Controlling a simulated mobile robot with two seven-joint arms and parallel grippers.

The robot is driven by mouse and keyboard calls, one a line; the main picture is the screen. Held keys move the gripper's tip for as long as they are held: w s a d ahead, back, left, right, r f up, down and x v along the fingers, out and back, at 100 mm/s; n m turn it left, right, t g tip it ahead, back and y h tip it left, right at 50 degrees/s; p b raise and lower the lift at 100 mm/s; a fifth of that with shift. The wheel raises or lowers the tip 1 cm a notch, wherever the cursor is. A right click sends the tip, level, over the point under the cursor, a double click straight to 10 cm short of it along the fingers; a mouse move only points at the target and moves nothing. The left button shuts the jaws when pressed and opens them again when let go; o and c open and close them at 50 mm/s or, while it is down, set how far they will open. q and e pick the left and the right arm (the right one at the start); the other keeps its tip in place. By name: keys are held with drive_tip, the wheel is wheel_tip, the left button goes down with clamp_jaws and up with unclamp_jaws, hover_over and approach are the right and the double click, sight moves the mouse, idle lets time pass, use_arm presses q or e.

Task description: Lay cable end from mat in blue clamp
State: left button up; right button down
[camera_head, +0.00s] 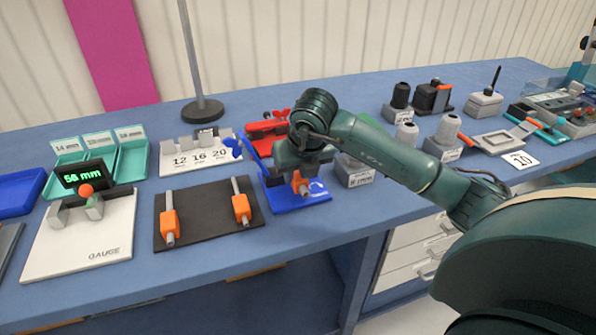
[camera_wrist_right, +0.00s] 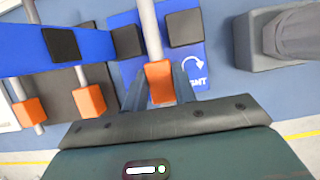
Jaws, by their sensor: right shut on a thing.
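My right gripper (camera_head: 299,182) is over the blue clamp (camera_head: 311,199), shut on the orange sleeve of a grey cable end (camera_head: 301,184). In the right wrist view the gripper (camera_wrist_right: 160,88) has a finger on either side of the orange sleeve (camera_wrist_right: 160,80). There the grey cable runs between two black pads of the blue clamp (camera_wrist_right: 207,62); I cannot tell whether it rests on the base. The clamp's blue arm (camera_wrist_right: 95,46) with a black pad stands off to the left, swung away from the cable. My left gripper is not in view.
The black mat (camera_head: 205,222) left of the clamp bears two orange-sleeved cable ends (camera_head: 168,222) (camera_head: 241,207). A white gauge board (camera_head: 70,249) reading 56 mm lies further left. A red clamp (camera_head: 268,127) is behind; a grey block (camera_head: 352,175) stands close right.

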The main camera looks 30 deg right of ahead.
drive_tip(key=shift+f, duration=0.1)
drive_tip(key=shift+f+b, duration=0.8)
drive_tip(key=shift+b, duration=0.1)
drive_tip(key=c, duration=1.1)
unclamp_jaws()
drive_tip(key=shift+o, duration=0.2)
